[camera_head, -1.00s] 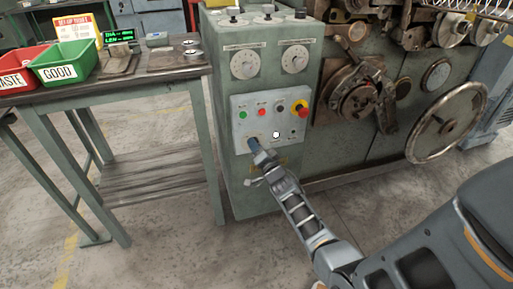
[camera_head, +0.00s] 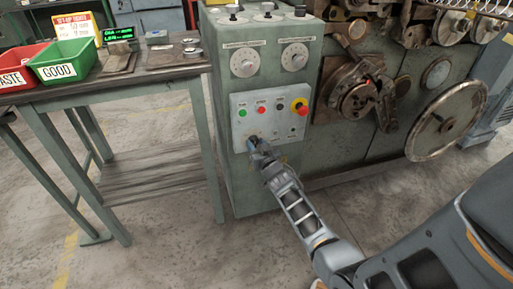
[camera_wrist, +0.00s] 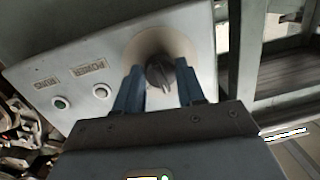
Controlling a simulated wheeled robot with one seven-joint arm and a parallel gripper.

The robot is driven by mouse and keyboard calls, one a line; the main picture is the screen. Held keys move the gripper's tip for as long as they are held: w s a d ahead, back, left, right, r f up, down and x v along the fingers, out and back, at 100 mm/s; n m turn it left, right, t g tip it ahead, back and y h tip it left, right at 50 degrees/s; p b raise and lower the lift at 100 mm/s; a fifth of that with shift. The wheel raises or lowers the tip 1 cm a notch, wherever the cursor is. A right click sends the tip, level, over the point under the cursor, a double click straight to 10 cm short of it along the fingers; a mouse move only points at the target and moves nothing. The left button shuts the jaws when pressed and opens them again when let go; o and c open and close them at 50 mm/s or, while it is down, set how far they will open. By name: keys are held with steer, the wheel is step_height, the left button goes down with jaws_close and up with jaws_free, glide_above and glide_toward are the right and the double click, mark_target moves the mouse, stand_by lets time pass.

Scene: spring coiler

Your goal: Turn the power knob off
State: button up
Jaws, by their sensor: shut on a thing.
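The power knob (camera_wrist: 160,72) is a dark round knob with a ridge, on a light disc at the panel's lower left corner. In the wrist view, one blue finger of my gripper (camera_wrist: 159,66) stands on each side of it. My gripper (camera_head: 254,142) is shut on the knob. In the head view the knob is mostly hidden behind the fingers.
Two white dials (camera_head: 243,64) sit above the panel on the green machine cabinet. A large handwheel (camera_head: 446,121) is at the right. A workbench (camera_head: 150,79) with a green bin (camera_head: 62,61) and a red bin stands at the left. Bare floor lies in front.

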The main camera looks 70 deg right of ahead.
steer(key=n+b, duration=0.3)
steer(key=n, duration=0.1)
steer(key=shift+a+f+g, duration=0.1)
steer(key=shift+f+g, duration=0.2)
steer(key=shift+r+n+g+h+b, duration=0.2)
steer(key=shift+n+g+h+b, duration=0.1)
steer(key=shift+n+b, duration=1)
steer(key=o, duration=1)
steer(key=shift+r, duration=0.1)
steer(key=shift+o, duration=0.2)
steer(key=f+b+v, duration=0.1)
steer(key=v, duration=0.6)
steer(key=shift+s+a+r, duration=0.25)
steer(key=shift+r, duration=0.25)
